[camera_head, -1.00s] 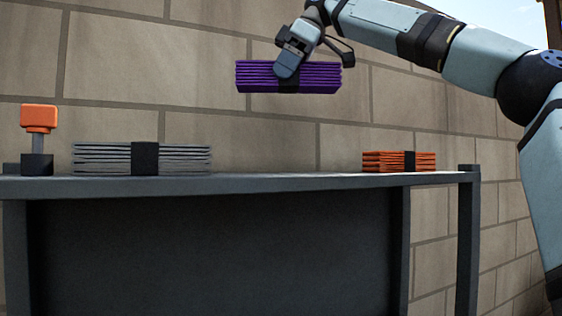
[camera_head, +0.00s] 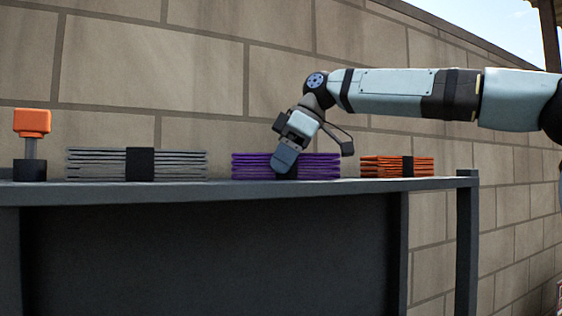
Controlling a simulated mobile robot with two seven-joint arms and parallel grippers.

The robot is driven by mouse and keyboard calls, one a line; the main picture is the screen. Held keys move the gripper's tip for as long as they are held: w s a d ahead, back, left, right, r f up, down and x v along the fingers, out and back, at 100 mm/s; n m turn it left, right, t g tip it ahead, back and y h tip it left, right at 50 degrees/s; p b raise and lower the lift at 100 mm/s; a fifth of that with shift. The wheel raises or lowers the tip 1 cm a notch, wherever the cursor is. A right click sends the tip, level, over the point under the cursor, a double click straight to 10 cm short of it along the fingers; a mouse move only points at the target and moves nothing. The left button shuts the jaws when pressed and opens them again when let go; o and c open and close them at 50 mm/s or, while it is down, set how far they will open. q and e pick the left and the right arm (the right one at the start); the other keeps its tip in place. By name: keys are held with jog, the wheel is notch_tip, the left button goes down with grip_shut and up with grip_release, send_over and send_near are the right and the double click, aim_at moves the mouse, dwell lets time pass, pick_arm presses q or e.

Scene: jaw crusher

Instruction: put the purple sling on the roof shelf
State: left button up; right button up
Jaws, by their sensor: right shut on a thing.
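The purple sling (camera_head: 320,166) is a folded, layered bundle with a dark band round its middle. It is at the top of the dark grey roof shelf (camera_head: 230,190), level with the other bundles, and appears to rest on the surface. My right gripper (camera_head: 286,160) is shut on the sling at its middle band, coming down from above. The gripper hides part of the band. My left gripper is not in view.
A grey folded sling (camera_head: 95,164) lies left of the purple one, and an orange folded sling (camera_head: 380,166) lies close on its right. An orange-topped post (camera_head: 32,124) stands at the shelf's left end. A block wall (camera_head: 200,70) rises behind.

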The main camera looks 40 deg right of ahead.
jog(key=o, duration=1.3)
jog(key=v, duration=1.2)
jog(key=shift+s+a+r, duration=0.1)
